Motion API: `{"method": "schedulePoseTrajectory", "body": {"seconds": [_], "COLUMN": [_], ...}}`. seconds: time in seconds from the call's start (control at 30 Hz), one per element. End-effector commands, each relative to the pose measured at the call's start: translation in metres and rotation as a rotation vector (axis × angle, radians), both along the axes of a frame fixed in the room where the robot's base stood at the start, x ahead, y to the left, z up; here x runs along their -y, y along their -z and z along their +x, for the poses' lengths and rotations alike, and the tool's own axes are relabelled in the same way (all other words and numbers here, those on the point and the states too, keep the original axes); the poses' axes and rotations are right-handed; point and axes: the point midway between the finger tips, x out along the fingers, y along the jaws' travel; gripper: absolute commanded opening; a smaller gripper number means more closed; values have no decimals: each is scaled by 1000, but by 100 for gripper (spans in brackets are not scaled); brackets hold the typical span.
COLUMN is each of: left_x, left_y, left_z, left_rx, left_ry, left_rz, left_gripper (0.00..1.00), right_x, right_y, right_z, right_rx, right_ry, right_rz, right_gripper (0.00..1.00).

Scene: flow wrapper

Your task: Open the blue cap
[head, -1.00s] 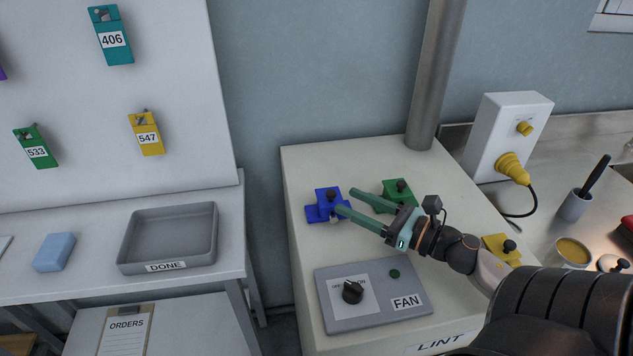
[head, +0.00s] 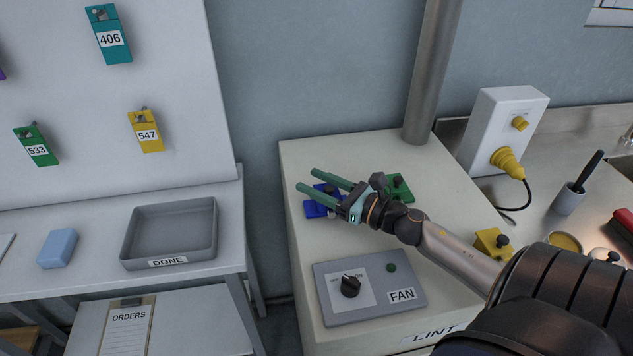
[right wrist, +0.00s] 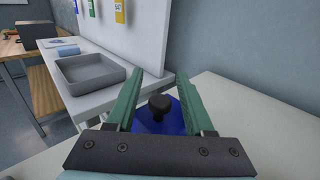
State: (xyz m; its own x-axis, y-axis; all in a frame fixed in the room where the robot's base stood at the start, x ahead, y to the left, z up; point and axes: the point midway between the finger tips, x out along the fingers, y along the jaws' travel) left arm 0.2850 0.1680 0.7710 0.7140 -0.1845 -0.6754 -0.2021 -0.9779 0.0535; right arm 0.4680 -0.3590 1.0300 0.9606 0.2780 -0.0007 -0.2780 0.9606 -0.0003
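The blue cap (head: 313,210), a flat blue block with a black knob, sits on the top of the pale cabinet in the head view, partly hidden by my gripper. My right gripper (head: 308,179) is open, with its two green fingers reaching across the blue cap. In the right wrist view the black knob (right wrist: 159,105) stands upright between the two fingers (right wrist: 157,77), with gaps on both sides. The blue block (right wrist: 172,124) shows beneath the knob. I cannot tell the fingers' exact height over the block. My left gripper is not in view.
A green cap (head: 402,190) and a yellow cap (head: 490,242) sit right of the blue one. A grey FAN panel (head: 335,312) with a black dial lies in front. A metal pipe (head: 432,80) rises behind. A grey DONE tray (head: 172,235) is on the left table.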

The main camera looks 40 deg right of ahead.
Motion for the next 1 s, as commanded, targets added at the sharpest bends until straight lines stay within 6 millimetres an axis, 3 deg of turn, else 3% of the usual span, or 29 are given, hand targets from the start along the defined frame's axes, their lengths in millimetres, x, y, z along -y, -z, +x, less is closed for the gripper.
{"method": "schedulePoseTrajectory", "body": {"seconds": [0.07, 0.43, 1.0], "left_x": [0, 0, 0], "left_y": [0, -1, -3], "left_z": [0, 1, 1], "left_rx": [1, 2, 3], "left_ry": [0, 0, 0], "left_rz": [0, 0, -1], "left_gripper": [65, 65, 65], "right_x": [0, 0, 0], "right_y": [0, 0, -2], "right_z": [0, 0, 0], "right_rx": [0, 1, -25], "right_ry": [0, 0, -5], "right_rz": [0, 1, 12], "right_gripper": [42, 1, 0]}}
